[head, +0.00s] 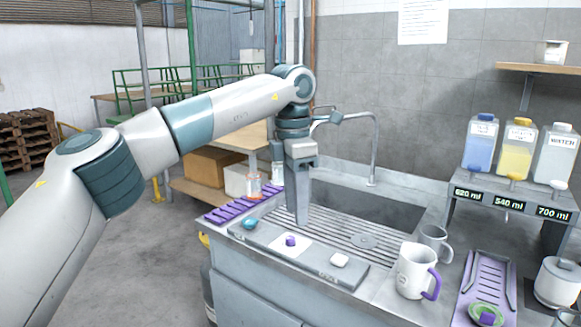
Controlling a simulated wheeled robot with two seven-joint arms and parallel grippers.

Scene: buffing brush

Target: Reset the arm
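My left arm comes in from the left and reaches over the steel sink counter (385,290). My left gripper (299,218) points straight down above the ribbed drainboard, behind a long grey tray (318,268). Its fingers show as one narrow column, so I cannot tell if they are apart. No object shows in it. My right gripper is not in view.
A white mug (412,268) with a purple handle and a grey mug (436,240) stand right of the tray. A tap (374,145) arches over the sink basin (360,205). A dispenser rack (466,181) stands at right. A purple mat (232,209) lies at left.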

